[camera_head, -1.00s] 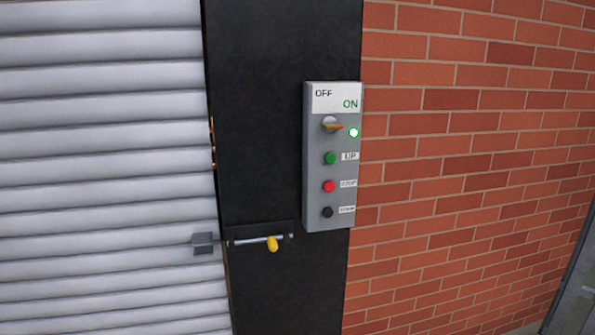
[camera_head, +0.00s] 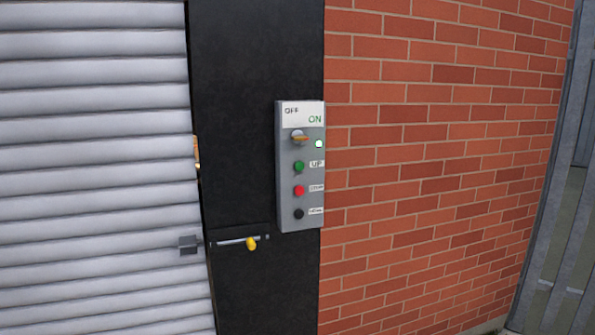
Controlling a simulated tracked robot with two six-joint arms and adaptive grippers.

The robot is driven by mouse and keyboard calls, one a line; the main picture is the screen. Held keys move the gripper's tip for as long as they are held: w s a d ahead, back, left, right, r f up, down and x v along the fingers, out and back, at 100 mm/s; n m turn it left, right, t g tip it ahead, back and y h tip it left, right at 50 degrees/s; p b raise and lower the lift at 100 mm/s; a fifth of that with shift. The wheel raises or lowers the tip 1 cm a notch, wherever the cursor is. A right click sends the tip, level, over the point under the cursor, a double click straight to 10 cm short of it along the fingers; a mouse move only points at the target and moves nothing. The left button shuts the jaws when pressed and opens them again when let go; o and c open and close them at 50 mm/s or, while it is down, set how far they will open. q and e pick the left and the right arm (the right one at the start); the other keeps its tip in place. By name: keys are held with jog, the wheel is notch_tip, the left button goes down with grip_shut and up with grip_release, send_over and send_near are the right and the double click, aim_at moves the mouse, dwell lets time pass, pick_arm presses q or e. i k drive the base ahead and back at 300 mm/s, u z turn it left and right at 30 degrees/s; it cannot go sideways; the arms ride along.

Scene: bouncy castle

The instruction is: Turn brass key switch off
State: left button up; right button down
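The brass key switch (camera_head: 300,138) sits near the top of a grey control box (camera_head: 286,200) on a black post. Its brass key points right, toward the green ON side of the white OFF/ON label (camera_head: 303,114). A small lamp (camera_head: 319,144) beside the switch glows whitish green. Below are a green UP button (camera_head: 299,167), a red button (camera_head: 299,190) and a black button (camera_head: 299,213), each with a small label too blurred to read fully on the lower two. Neither gripper shows in the view.
A ribbed grey shutter (camera_head: 95,170) fills the left. A bolt latch with a yellow knob (camera_head: 251,243) is on the black post (camera_head: 255,60) below the box. A brick wall (camera_head: 430,150) stands right of it, with grey metal framing (camera_head: 560,200) at the far right.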

aim_at(296, 136)
jog(key=z, duration=0.05)
jog(key=i, duration=0.85)
jog(key=u, duration=0.25)
jog(key=k, duration=0.7)
jog(key=z, duration=0.05)
jog(key=i, duration=0.8)
jog(key=z, duration=1.3)
